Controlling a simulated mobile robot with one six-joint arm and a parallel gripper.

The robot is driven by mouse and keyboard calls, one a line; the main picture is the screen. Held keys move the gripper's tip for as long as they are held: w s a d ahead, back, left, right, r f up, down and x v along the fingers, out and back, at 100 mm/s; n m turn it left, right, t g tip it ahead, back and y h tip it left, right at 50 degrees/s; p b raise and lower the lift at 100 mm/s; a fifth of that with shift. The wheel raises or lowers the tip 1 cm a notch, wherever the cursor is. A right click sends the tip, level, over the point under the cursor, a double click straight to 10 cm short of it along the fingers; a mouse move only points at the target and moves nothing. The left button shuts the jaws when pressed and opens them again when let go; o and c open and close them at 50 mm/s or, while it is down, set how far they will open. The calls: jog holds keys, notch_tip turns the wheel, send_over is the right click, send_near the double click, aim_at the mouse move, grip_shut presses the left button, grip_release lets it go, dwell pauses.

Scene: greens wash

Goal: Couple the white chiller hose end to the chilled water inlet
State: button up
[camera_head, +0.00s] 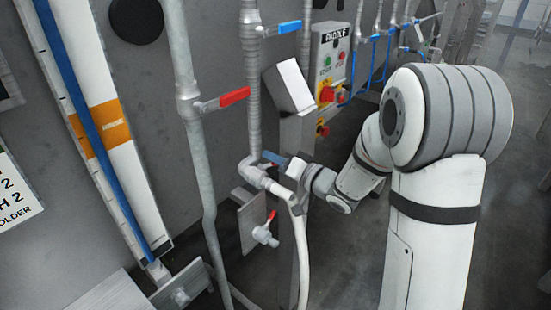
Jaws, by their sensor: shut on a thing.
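The white chiller hose (302,255) hangs down in front of a grey post, its upper end at my gripper (296,178). My gripper is shut on the hose end and seen small and from the side; its fingertips are partly hidden. A lagged grey pipe (254,100) runs down the wall to an elbow and a short stub with a blue lever (274,158), which looks like the chilled water inlet (262,178). The hose end lies right at the stub's mouth. I cannot tell whether they are joined or only close.
A pipe with a red lever (220,100) stands to the left. A red-handled valve (265,232) on a plate sits below the stub. A control box (330,62) with buttons is behind. A blue-and-white panel (105,130) leans at left. Open floor lies to the right.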

jog(key=shift+s+f+b, duration=0.1)
jog(key=shift+f+b, duration=0.2)
jog(key=shift+b, duration=0.55)
grip_shut()
jog(key=shift+s+m+t+b, duration=0.1)
jog(key=shift+m+t+b, duration=0.3)
jog(key=shift+t+b, duration=0.45)
jog(key=shift+d+r, duration=0.1)
jog(key=shift+r, duration=0.05)
jog(key=o, duration=0.8)
grip_release()
jog(key=shift+b+v, duration=1.05)
jog(key=shift+v, duration=2.9)
jog(key=shift+s, duration=0.1)
